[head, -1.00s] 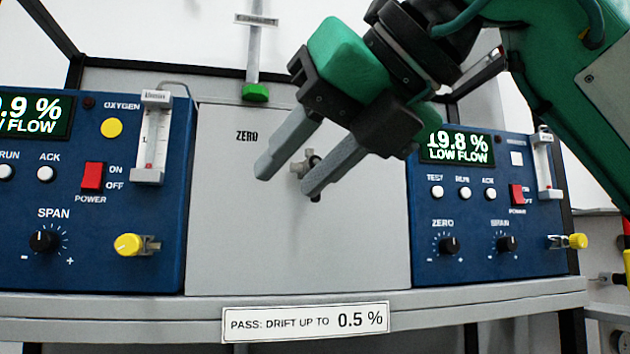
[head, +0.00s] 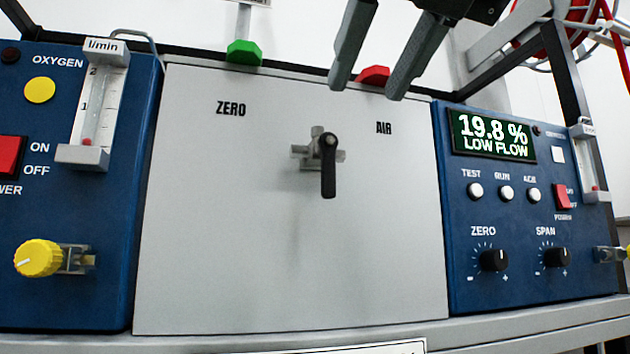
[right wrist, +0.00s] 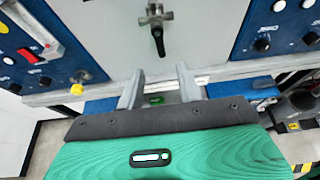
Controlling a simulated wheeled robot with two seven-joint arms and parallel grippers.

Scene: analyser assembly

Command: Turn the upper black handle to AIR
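The black handle (head: 328,165) is on a grey valve (head: 304,153) in the middle of the light grey panel (head: 230,270). It points straight down. The ZERO label (head: 231,109) is up and left of it, and the AIR label (head: 384,128) is up and right. My right gripper (head: 368,88) is open and empty, above the handle in the head view, with its fingers apart. In the right wrist view the open fingers (right wrist: 160,75) point toward the panel, and the handle (right wrist: 158,42) shows beyond them, not touched. My left gripper is not in view.
Blue analysers with knobs stand left (head: 100,230) and right (head: 500,260) of the panel. A green piece (head: 244,54) and a red piece (head: 374,75) are at the panel's top edge. A yellow knob (head: 38,258) sticks out at left. The space before the panel is clear.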

